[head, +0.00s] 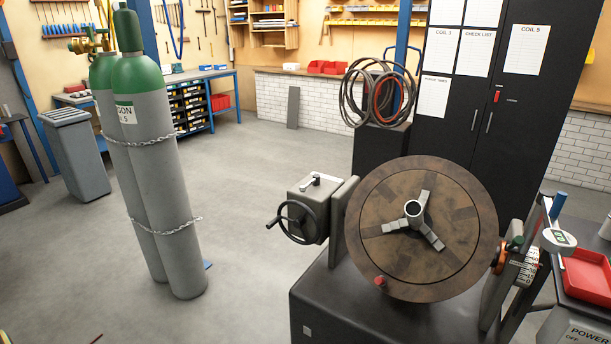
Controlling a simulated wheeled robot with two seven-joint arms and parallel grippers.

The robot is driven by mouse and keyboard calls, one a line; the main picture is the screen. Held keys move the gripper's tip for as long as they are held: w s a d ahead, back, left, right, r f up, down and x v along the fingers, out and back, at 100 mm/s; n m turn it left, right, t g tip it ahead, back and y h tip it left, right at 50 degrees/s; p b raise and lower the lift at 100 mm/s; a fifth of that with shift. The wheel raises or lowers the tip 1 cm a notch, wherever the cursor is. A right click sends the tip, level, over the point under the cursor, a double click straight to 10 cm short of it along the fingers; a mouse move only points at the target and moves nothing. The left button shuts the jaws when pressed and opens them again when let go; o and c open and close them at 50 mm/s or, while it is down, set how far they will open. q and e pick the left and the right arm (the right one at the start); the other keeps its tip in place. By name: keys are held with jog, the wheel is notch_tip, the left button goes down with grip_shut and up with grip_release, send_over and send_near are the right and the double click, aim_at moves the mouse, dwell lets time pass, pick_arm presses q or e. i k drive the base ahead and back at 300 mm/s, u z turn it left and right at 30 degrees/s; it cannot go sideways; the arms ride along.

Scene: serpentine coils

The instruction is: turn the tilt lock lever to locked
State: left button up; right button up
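A positioner with a round brown faceplate (377,235) stands on a dark base at centre right. A grey gearbox (314,200) with a black handwheel (294,222) sits at its left. A small silver lever with a dark knob (315,180) lies on top of this box; it may be the tilt lock lever, but I see no label to confirm it. A red knob (379,281) shows at the faceplate's lower left edge. At the right side are a graduated drum with an orange ring (500,262) and a dark green knob (515,243). Neither of my grippers is in view.
Two chained green-topped gas cylinders (150,170) stand at left. A black cabinet (490,110) and coiled hoses (378,95) are behind the positioner. A red tray (587,275) and a power box (575,328) are at right. The floor (245,180) between cylinders and positioner is clear.

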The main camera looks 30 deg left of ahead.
aim_at(316, 178)
jog(key=z, duration=0.1)
jog(key=k, duration=0.4)
jog(key=u, duration=1.45)
jog(key=i, duration=1.05)
jog(key=u, duration=0.45)
jog(key=i, duration=1.55)
jog(key=z, duration=0.75)
